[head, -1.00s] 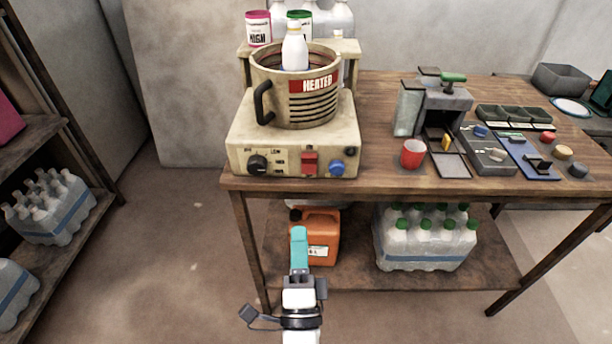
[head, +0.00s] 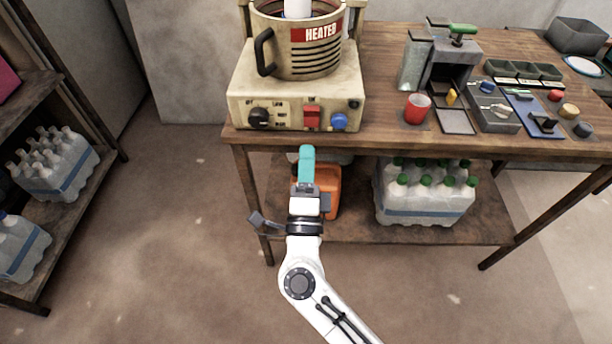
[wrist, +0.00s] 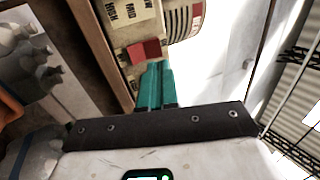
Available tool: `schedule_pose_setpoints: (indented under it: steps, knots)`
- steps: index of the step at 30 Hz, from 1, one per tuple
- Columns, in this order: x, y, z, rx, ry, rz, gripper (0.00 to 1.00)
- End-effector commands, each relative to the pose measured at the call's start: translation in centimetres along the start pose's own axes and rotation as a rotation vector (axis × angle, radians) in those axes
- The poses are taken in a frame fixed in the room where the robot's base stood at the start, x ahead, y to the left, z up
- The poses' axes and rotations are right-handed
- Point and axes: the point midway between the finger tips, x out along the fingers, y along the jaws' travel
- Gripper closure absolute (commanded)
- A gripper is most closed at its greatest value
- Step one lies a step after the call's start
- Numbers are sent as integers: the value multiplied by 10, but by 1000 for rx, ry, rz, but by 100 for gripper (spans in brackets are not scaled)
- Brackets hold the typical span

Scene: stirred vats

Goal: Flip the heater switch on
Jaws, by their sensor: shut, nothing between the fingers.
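The heater (head: 240,82) is a cream box on the table's left end, with a round vat (head: 290,62) marked HEATED on top. Its front panel holds a red switch (head: 312,117), a black knob (head: 259,118) and a blue button (head: 339,121). My gripper (head: 307,152) has teal fingers, shut and empty, just below the red switch in the head view. In the wrist view the teal fingertips (wrist: 155,78) point toward the panel, close to the red switch (wrist: 144,50). Whether they touch it I cannot tell.
An orange canister (head: 331,190) and a pack of bottles (head: 424,205) stand on the table's lower shelf. A red cup (head: 416,109) and trays (head: 520,72) sit on the tabletop to the right. A shelf with bottle packs (head: 55,170) stands left. Floor between is clear.

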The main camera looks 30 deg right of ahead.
Motion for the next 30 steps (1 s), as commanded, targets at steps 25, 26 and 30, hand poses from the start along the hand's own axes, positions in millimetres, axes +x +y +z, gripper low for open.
schedule_pose_setpoints:
  steps: [25, 26, 30]
  knots:
    - [72, 0, 0, 0, -1, 1, 100]
    - [72, 0, 0, 0, -1, 1, 100]
    - [74, -3, 0, 0, -1, 8, 100]
